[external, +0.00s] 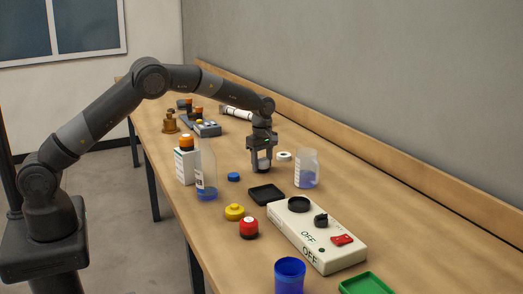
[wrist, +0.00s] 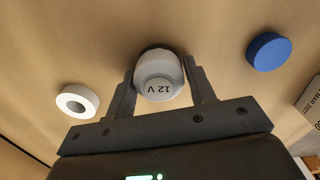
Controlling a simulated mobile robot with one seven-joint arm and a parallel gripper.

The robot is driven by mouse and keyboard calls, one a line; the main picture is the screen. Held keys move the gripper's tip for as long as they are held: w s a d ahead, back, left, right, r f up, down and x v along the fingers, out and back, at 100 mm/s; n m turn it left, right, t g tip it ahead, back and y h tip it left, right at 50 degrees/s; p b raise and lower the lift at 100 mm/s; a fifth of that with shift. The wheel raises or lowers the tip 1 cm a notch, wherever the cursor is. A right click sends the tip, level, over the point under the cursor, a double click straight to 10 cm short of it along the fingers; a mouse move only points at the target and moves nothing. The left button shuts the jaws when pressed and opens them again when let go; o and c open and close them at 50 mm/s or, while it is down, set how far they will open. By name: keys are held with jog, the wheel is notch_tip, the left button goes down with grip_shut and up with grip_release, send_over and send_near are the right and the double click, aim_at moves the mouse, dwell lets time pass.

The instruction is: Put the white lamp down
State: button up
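The white lamp, a rounded white piece marked "12 V" (wrist: 159,82), sits between the two fingers of my gripper (wrist: 160,66) in the wrist view. The fingers press against it from both sides. In the external view my gripper (external: 262,165) points straight down over the middle of the table, with a pale bit of the lamp (external: 264,161) between the fingers. The lamp is at or very close to the tabletop; whether it touches is hard to tell. Its far side is hidden.
A white ring (external: 284,156) and a blue cap (external: 233,176) lie on either side. A clear bottle (external: 307,171) stands to the right, another bottle (external: 206,177) and a white box (external: 185,166) to the left. A black tray (external: 266,195) and switch box (external: 318,237) are nearer the camera.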

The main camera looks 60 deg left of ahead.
aim_at(262, 158)
jog(key=o, duration=0.3)
jog(key=shift+o, duration=0.2)
notch_tip(262, 158, up, 12)
jog(key=s+d+r+m+t, duration=0.1)
jog(key=s+r+m, duration=0.4)
jog(key=s+r, duration=0.45)
jog(key=s+r+m+t, duration=0.2)
jog(key=s+r+m, duration=0.2)
jog(key=s+r, duration=0.55)
jog(key=s+d+f+m+t, duration=0.1)
jog(key=s+m, duration=0.3)
jog(key=s, duration=0.5)
jog(key=s+d+f+m, duration=0.1)
jog(key=s+f+m, duration=0.3)
jog(key=s, duration=0.6)
jog(key=s+f+m+t, duration=0.1)
jog(key=s+f+m, duration=0.2)
jog(key=s, duration=0.7)
jog(key=shift+d+f+m+t, duration=0.3)
jog(key=shift+d+m, duration=0.1)
jog(key=shift+m, duration=0.1)
jog(key=shift+r, duration=0.1)
